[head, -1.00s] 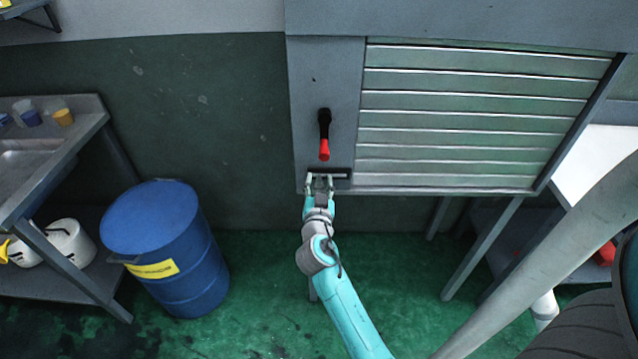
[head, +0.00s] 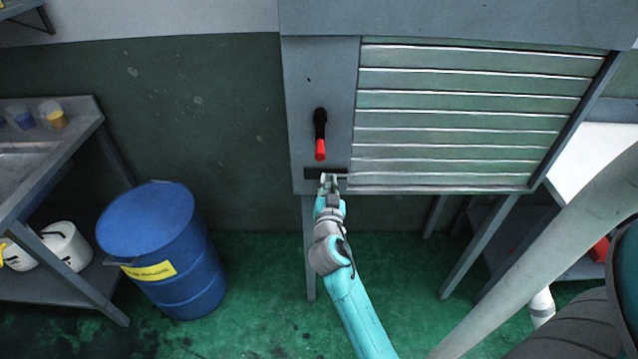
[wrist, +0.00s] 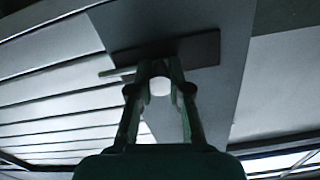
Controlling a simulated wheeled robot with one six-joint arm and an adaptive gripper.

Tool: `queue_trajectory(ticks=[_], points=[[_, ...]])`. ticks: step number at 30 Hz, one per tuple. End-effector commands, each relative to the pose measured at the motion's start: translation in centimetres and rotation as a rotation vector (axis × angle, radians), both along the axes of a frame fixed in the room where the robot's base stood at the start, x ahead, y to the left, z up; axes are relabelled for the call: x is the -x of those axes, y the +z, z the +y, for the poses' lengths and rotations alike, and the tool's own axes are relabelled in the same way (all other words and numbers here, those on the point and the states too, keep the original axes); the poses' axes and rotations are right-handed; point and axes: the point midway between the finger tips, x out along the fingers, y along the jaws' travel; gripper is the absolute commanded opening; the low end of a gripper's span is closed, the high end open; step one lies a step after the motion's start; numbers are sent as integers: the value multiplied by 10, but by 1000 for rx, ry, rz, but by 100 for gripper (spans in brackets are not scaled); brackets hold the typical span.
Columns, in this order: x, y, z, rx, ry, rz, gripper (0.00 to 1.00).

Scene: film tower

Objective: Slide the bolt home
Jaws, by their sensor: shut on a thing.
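The bolt shows in the wrist view as a thin rod (wrist: 115,72) that sticks out past one end of its dark plate (wrist: 205,48), toward the slatted shutter. The dark plate (head: 312,173) is also in the head view, low on the grey side panel. My gripper (head: 329,179) is at this plate, right of its middle. In the wrist view my gripper (wrist: 160,72) is shut on the bolt's knob, with a pale round end (wrist: 160,86) showing between the fingers. The fingers hide part of the bolt.
A lever with a red grip (head: 320,148) hangs just above the plate. The slatted shutter (head: 460,122) is to the right. A blue drum (head: 160,255) and a sink bench (head: 60,160) stand at the left. The green floor (head: 260,290) beside the drum is clear.

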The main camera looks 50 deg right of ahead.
Motion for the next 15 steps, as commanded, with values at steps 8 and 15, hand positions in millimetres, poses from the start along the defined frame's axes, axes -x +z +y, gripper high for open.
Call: queue_trajectory(ticks=[8, 15], points=[[0, 0, 0, -1, 1, 0, 23], [0, 0, 0, 0, 1, 0, 43]])
